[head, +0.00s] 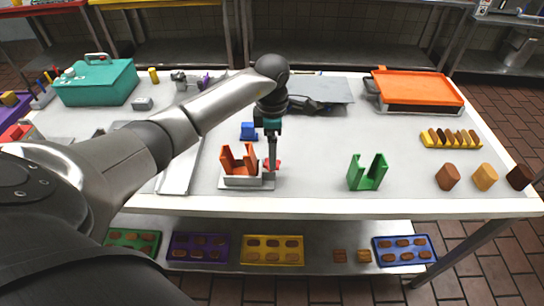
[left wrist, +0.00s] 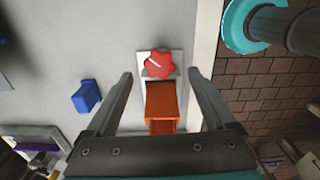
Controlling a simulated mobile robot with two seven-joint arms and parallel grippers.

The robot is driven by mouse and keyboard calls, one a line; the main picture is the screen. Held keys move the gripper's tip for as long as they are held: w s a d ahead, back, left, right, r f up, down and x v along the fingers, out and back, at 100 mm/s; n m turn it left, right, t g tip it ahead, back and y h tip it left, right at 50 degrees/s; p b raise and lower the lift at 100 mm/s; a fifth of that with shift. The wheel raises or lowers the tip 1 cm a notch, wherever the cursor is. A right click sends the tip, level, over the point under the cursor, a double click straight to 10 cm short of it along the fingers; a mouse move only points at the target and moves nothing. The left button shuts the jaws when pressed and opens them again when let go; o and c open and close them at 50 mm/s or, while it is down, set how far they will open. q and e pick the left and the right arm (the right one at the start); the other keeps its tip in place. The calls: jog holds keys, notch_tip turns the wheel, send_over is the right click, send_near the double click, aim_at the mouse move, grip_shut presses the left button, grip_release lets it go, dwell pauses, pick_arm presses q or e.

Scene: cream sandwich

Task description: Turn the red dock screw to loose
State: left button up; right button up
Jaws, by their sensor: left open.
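The red screw (head: 277,164) is a lobed knob on the grey base plate (head: 236,183), beside the orange-red dock (head: 229,162). In the left wrist view the red screw (left wrist: 161,68) carries a short pale slanted line, and the orange dock (left wrist: 162,104) lies just below it. My left gripper (head: 272,168) points down at the screw and partly covers it in the head view. It is open and empty, with one fingertip on each side of the screw in the left wrist view (left wrist: 160,74). My right gripper is not in view.
A green dock (head: 368,173) stands to the right. A small blue block (head: 249,131) lies behind the orange dock, and a silver tray (head: 180,172) lies to its left. The table's front edge is close. Table between the two docks is clear.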

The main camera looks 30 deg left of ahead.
pick_arm(q)
notch_tip(320, 180, down, 2)
jog(key=shift+f, duration=0.75)
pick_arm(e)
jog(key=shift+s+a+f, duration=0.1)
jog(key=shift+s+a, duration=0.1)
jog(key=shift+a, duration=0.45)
pick_arm(q)
jog(key=c, duration=1.4)
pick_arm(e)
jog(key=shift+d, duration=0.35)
